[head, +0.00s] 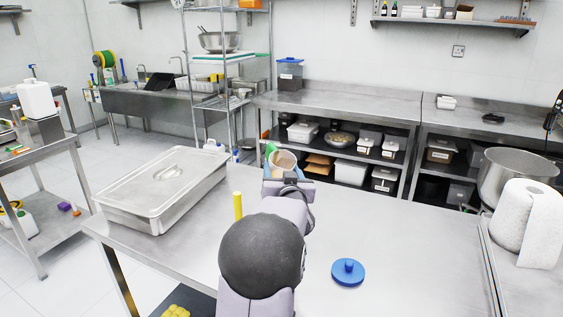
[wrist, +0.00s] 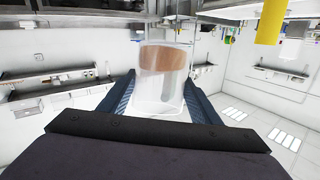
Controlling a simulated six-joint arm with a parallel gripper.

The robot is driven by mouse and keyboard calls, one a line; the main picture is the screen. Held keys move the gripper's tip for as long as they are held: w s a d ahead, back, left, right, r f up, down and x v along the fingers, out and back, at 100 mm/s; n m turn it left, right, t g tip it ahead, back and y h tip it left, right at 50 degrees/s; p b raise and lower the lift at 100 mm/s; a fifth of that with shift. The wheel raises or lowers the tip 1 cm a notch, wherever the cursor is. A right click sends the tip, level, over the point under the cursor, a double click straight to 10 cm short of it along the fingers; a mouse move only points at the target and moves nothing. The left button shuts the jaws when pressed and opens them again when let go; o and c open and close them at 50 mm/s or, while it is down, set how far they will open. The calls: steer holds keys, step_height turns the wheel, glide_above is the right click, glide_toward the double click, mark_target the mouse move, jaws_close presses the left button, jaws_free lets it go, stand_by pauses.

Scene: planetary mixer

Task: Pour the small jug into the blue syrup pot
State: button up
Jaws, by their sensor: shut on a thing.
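My gripper (head: 282,172) is held out over the far side of the steel table and is shut on the small jug (head: 285,159). In the wrist view the jug (wrist: 162,85) is clear, with a brown band of contents, and sits between the two dark blue fingers. That view is upside down, with ceiling lights at the bottom. A blue lid with a knob (head: 347,271) lies on the table, right of my arm. A blue patch shows beside the gripper; I cannot tell whether it is a finger or the blue syrup pot. No pot is otherwise clearly visible.
A lidded steel pan (head: 165,188) stands on the table at left. A yellow cylinder (head: 238,206) stands between it and my arm. A paper towel roll (head: 527,225) and a mixer bowl (head: 510,176) are at right. The table around the blue lid is clear.

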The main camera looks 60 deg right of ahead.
steer(key=shift+r, duration=0.1)
steer(key=p, duration=0.3)
steer(key=shift+s+r+g+y+p, duration=0.1)
steer(key=shift+r+g+y+p, duration=0.2)
steer(key=shift+g+p, duration=0.1)
steer(key=y+p, duration=0.1)
steer(key=p, duration=0.3)
steer(key=shift+s+a+f+n+g, duration=0.1)
steer(key=shift+a+n+g, duration=0.05)
steer(key=shift+n+g, duration=0.2)
steer(key=y+p, duration=0.1)
steer(key=p, duration=0.2)
steer(key=shift+s+f+g, duration=0.15)
steer(key=shift+f+g, duration=0.05)
steer(key=shift+g, duration=0.15)
steer(key=shift+a+f+n+p, duration=0.1)
steer(key=shift+f+n+p, duration=0.2)
steer(key=shift+p, duration=0.2)
steer(key=shift+r, duration=0.1)
step_height(320, 180, up, 4)
steer(key=p, duration=0.4)
